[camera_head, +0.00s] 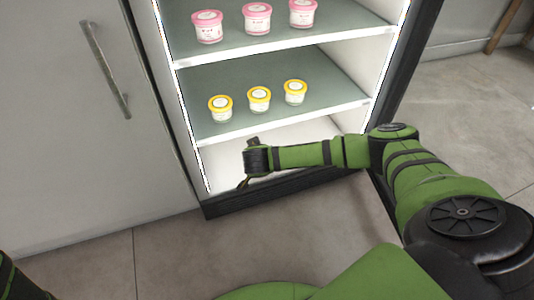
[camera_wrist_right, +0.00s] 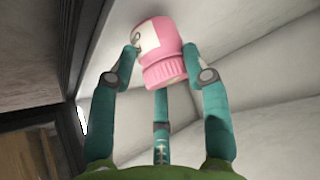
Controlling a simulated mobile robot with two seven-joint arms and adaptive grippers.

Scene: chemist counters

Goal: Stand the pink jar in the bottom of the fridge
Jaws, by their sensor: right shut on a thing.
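The fridge (camera_head: 206,165) stands open, with a white, lit bottom compartment (camera_head: 290,135) below the lower shelf. My right gripper (camera_head: 243,183) reaches into this compartment near its front left. The right wrist view shows the right gripper (camera_wrist_right: 161,62) shut on the pink jar (camera_wrist_right: 165,70). The jar has a white label patch and a ridged pink part that faces my palm. The fingers clasp the jar's sides. The jar is hidden in the head view, and I cannot tell whether it touches the fridge floor. My left gripper is out of view.
The lower shelf (camera_head: 330,95) carries yellow-lidded tubs (camera_head: 259,99) close above my right wrist. The upper shelf (camera_head: 345,22) carries pink tubs (camera_head: 257,19). A dark sill (camera_head: 275,193) edges the fridge bottom. A white cabinet door (camera_head: 60,130) is at left.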

